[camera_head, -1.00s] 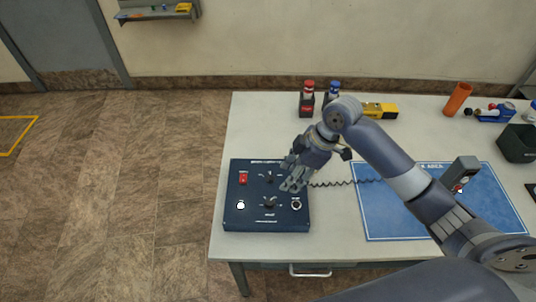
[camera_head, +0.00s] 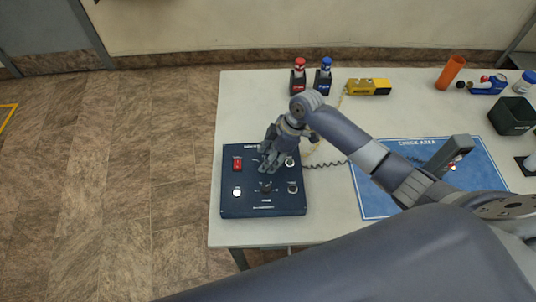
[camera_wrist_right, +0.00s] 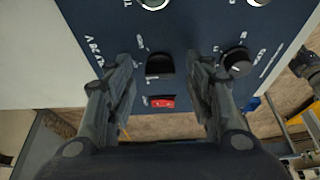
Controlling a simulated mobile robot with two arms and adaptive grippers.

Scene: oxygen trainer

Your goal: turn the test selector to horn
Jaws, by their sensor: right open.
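The dark blue control panel (camera_head: 226,205) lies on the left of the table. My right gripper (camera_head: 267,168) is open over its upper middle. In the wrist view the fingers (camera_wrist_right: 162,95) stand on either side of a dark control (camera_wrist_right: 160,65), with nothing gripped. A red switch (camera_wrist_right: 162,102) is beside that control. A black knob with a white pointer line (camera_wrist_right: 237,62) is near the right-hand finger; it also shows in the head view (camera_head: 266,186). Labels are too small to read, so I cannot tell which control is the test selector. Touching is unclear.
A white button (camera_head: 236,191), a round control (camera_head: 289,162) and another knob (camera_head: 293,187) share the panel. A coiled cord runs right to the blue check-area mat (camera_head: 375,205).

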